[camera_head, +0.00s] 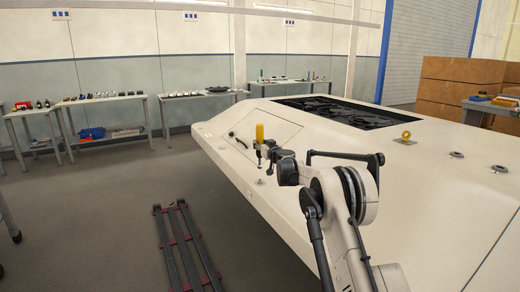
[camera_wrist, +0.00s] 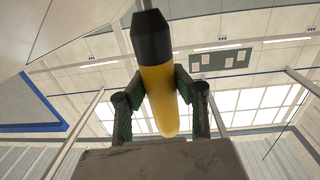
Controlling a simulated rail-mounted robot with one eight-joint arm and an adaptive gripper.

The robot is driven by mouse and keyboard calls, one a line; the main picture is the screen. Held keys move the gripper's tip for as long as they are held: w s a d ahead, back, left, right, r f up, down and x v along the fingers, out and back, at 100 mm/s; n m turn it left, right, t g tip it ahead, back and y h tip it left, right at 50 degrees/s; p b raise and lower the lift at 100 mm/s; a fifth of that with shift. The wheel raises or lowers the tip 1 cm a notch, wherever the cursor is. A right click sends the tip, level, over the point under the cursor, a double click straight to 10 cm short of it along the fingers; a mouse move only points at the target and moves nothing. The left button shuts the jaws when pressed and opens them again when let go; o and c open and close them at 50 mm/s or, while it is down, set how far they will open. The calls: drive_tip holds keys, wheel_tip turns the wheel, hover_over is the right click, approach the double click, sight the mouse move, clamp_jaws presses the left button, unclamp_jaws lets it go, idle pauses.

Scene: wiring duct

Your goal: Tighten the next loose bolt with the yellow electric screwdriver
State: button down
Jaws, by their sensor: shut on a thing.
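The yellow electric screwdriver (camera_head: 260,132) stands about upright in the head view, yellow end up, above the near left edge of the pale machine housing. My gripper (camera_head: 266,153) is shut on it. In the wrist view, my gripper's two dark fingers (camera_wrist: 160,88) press on both sides of the yellow body (camera_wrist: 158,72), and its black end (camera_wrist: 151,35) points to the top of the picture. A small bolt-like fitting (camera_head: 258,181) sits on the housing just below the screwdriver, apparently apart from it. I cannot tell whether it is loose.
A dark open bay (camera_head: 350,112) lies behind. A dark rack (camera_head: 184,245) lies on the floor. Benches with tools line the wall.

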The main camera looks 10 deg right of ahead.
sight(260, 158)
drive_tip(key=shift+s, duration=0.1)
idle(0.3)
drive_tip(key=shift+f+b, duration=1.2)
drive_tip(key=shift+f, duration=1.35)
drive_tip(key=shift+f+b, duration=0.55)
drive_tip(key=shift+f, duration=0.4)
idle(2.0)
drive_tip(key=shift+r, duration=0.15)
drive_tip(key=shift+r+p, duration=1.35)
drive_tip(key=shift+r, duration=1.5)
